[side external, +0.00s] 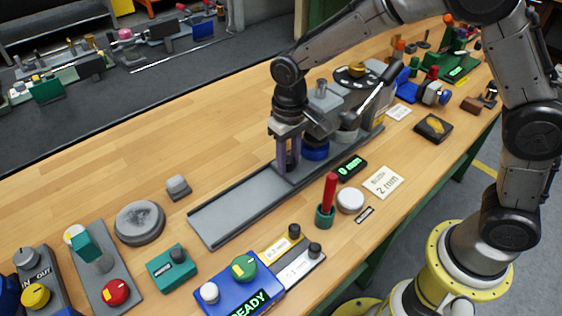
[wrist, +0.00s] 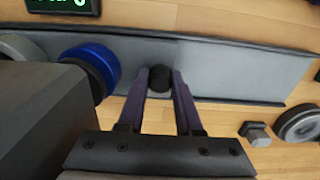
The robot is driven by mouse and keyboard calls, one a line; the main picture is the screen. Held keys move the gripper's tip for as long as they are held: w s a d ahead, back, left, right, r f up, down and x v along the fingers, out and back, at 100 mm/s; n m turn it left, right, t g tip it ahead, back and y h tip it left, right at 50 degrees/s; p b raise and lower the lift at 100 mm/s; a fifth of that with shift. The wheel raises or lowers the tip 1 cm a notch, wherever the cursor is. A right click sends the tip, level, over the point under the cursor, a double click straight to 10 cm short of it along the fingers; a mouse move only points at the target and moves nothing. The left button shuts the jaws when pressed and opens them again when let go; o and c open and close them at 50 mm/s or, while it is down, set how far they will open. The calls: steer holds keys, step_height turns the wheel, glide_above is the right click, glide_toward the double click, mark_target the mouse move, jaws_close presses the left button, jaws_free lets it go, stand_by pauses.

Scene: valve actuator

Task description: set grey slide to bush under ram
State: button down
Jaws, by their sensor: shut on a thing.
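A long grey track (side external: 236,204) with raised edges runs from the front left to the press machine (side external: 350,95) in the side external view. My gripper (side external: 288,166) points down at the machine's near end. In the wrist view its purple fingers (wrist: 160,76) are shut on a black knob (wrist: 160,82) standing in the track. A small grey block, seemingly part of the grey slide (wrist: 158,95), shows below the knob. A blue ring (side external: 315,151) sits beside the fingers under the machine, also in the wrist view (wrist: 100,66). The ram and bush are not clearly told apart.
A green display (side external: 351,168) reads 0 mm, near a card (side external: 383,182) marked 2 mm. A red-handled tool (side external: 329,195) and white disc (side external: 350,200) stand right of the track. A grey disc (side external: 139,222) and small block (side external: 178,187) lie left. The track's front is bare.

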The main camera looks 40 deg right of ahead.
steer(key=shift+d+r, duration=0.1)
steer(key=shift+d, duration=0.25)
steer(key=c, duration=0.8)
jaws_free()
steer(key=shift+c, duration=0.2)
steer(key=shift+o, duration=1.3)
steer(key=shift+a, duration=0.1)
step_height(320, 180, up, 14)
